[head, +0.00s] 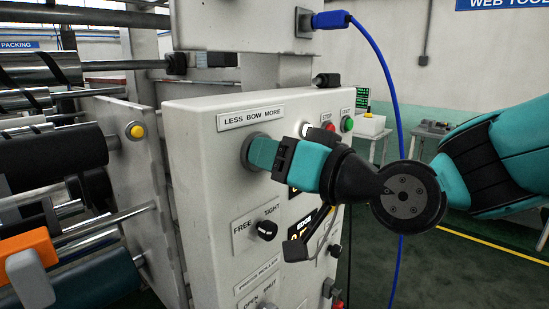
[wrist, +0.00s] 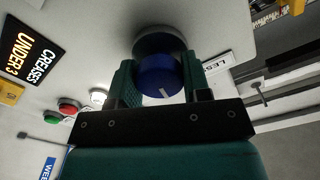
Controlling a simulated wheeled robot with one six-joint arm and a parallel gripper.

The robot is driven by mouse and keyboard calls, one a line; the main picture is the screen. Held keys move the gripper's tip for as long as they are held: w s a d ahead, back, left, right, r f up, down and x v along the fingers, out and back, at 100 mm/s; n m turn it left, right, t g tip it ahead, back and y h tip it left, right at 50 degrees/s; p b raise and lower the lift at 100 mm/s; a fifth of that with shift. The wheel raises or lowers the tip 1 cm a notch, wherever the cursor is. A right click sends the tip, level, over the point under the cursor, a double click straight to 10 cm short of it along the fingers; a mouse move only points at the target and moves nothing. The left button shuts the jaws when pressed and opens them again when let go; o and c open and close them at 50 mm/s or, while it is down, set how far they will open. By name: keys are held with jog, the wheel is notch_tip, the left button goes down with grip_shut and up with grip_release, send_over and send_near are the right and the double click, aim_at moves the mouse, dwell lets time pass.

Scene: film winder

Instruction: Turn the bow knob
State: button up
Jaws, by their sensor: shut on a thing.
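The bow knob is a round blue knob (wrist: 160,76) with a white pointer line, on a dark round base on the panel. In the wrist view it sits between the two teal fingers of my gripper (wrist: 160,82), which is shut on it. In the head view my gripper (head: 262,152) reaches the panel below the "LESS BOW MORE" label (head: 251,117) and hides the knob. A grey ring of the knob's base shows around the fingertips. The white pointer line points toward my gripper's palm in the wrist view.
The white control panel (head: 205,190) also carries a black FREE/TIGHT knob (head: 266,229), a red button (head: 328,126) and a green button (head: 347,124). A display reading "CREASES UNDER 3" (wrist: 31,47) shows in the wrist view. Rollers (head: 50,155) stand at left. A blue cable (head: 391,95) hangs behind my arm.

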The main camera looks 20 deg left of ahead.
jog(key=m, duration=0.5)
jog(key=shift+w+m, duration=0.1)
jog(key=shift+m, duration=0.3)
dwell(0.4)
jog(key=o, duration=0.9)
jog(key=shift+d, duration=0.1)
jog(key=shift+b+v, duration=3.4)
jog(key=shift+v, duration=5.25)
jog(key=shift+f, duration=0.1)
